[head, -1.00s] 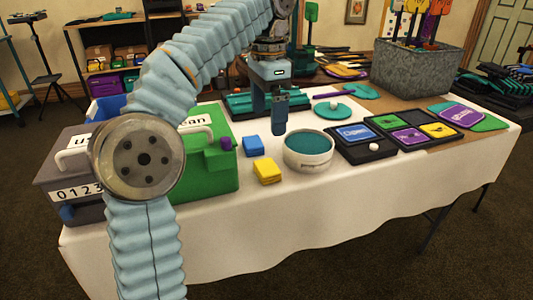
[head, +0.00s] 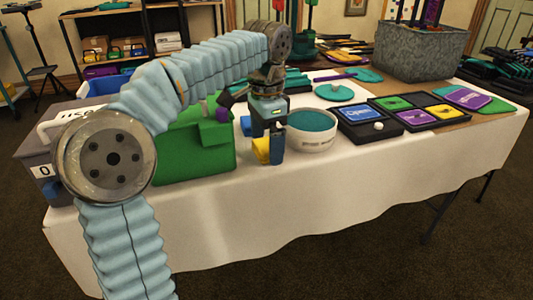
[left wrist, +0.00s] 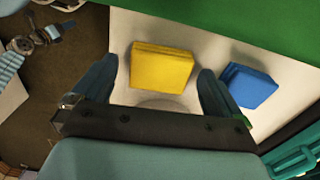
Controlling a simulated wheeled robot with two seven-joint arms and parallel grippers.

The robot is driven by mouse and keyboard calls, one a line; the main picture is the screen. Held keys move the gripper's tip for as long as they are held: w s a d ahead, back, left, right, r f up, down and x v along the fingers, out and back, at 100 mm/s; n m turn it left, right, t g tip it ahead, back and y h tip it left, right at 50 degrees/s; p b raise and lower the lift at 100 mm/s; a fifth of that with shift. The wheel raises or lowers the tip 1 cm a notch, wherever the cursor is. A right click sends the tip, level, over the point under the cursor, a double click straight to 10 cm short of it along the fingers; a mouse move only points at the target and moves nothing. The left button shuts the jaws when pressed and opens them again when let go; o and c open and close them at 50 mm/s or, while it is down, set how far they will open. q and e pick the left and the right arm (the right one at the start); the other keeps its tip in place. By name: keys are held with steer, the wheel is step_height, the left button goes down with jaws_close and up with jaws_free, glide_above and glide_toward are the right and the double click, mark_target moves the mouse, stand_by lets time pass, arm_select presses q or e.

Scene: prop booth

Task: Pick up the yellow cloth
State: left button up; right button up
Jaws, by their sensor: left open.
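The yellow cloth (head: 260,151) is a folded block on the white-covered table, beside the green box, partly hidden by my left gripper in the head view. In the left wrist view the yellow cloth (left wrist: 162,68) shows whole, between and beyond the two fingertips. My left gripper (head: 269,155) is open and empty, pointing down over the cloth; I cannot tell the exact gap to it. It also shows in the left wrist view (left wrist: 157,70), one finger on each side of the cloth. My right gripper is not in view.
A folded blue cloth (left wrist: 249,86) lies close to the yellow one. The green box (head: 195,155) stands to the left and a white round bowl (head: 312,140) to the right. Black trays (head: 371,146) lie farther right. The table's front edge is clear.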

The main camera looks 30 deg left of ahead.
arm_select(q)
steer(key=c, duration=1.1)
step_height(320, 180, up, 3)
steer(key=shift+f+p, duration=0.1)
steer(key=shift+p, duration=0.5)
steer(key=s+d+r+p, duration=0.3)
steer(key=d+r, duration=0.7)
steer(key=d, duration=0.3)
steer(key=shift+s+d, duration=0.3)
steer(key=shift+r, duration=0.1)
